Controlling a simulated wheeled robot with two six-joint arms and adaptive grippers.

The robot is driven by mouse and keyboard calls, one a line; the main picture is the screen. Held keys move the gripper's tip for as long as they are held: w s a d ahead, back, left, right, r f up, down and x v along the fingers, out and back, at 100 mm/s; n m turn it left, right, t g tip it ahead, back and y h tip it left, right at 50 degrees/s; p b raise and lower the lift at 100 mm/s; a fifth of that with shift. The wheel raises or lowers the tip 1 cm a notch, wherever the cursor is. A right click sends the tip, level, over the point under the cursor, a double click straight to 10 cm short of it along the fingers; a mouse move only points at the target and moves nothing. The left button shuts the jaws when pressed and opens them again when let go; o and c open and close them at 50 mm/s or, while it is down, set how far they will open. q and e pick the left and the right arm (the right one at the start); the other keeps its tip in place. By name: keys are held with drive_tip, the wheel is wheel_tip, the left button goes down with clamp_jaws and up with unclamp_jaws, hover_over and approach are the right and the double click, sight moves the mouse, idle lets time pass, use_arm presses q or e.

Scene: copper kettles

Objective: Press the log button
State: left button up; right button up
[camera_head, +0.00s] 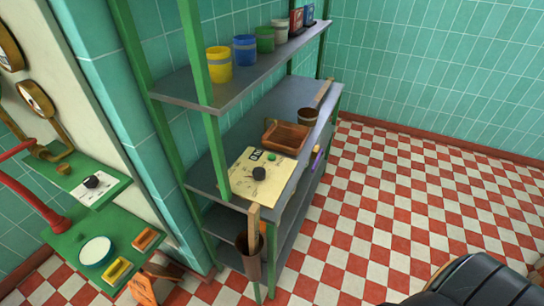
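A pale yellow panel or sheet (245,186) lies on the grey worktop of the green-framed shelf unit. On it are a small round green button (271,156), a dark patch (256,154) and a dark round knob (259,173). Its markings are too small to read, so I cannot tell whether the green button is the log button. A white card with a black knob (92,181) lies on the green stand at the left. Neither of my grippers shows in the head view.
The upper shelf (190,88) holds a yellow tin (219,64), a blue tin (245,50) and several other containers. A brown tray (286,137) is behind the panel. A brown holder (249,258) hangs at the unit's front.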

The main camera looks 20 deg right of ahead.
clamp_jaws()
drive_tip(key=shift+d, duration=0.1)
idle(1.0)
